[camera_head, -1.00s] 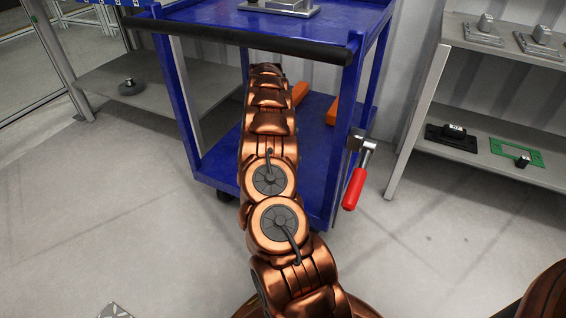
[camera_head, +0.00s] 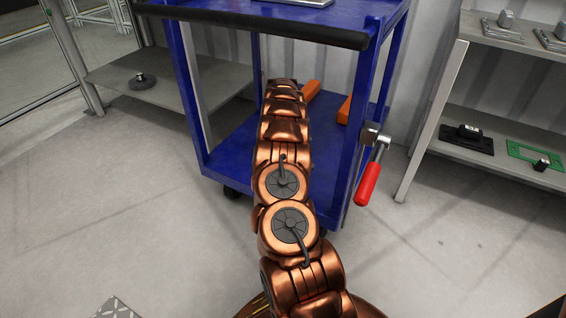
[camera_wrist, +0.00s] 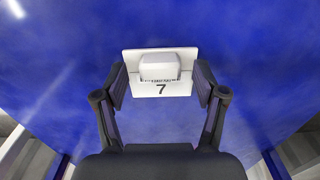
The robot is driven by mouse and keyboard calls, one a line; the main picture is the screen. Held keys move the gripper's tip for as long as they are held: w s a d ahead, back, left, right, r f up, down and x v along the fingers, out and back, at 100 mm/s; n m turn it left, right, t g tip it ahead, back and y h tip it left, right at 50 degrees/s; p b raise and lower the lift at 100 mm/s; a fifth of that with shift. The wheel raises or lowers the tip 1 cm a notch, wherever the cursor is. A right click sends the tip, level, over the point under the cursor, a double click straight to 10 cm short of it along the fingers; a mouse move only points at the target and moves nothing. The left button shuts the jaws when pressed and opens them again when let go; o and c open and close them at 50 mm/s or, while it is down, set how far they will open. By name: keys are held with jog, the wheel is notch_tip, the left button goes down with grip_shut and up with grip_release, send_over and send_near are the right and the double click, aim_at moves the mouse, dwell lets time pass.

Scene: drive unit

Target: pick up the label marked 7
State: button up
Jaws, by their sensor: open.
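The label marked 7 (camera_wrist: 185,88) is a white plate with a raised white block on it and a black 7 below the block. It lies on a blue surface in the wrist view. My gripper (camera_wrist: 161,86) is open, with one dark finger at each side of the label. The wrist view does not show clearly whether the fingers touch it. In the head view my copper arm reaches toward the blue cart (camera_head: 222,152), and the gripper and label are hidden there.
Orange blocks (camera_head: 313,90) lie on the cart's lower shelf. A red-handled clamp (camera_head: 368,184) sticks out at the cart's right leg. A grey shelf unit (camera_head: 500,124) with fixtures stands right, and a low grey shelf (camera_head: 190,90) stands left.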

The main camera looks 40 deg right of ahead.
jog(key=c, duration=1.3)
jog(key=shift+r, duration=0.1)
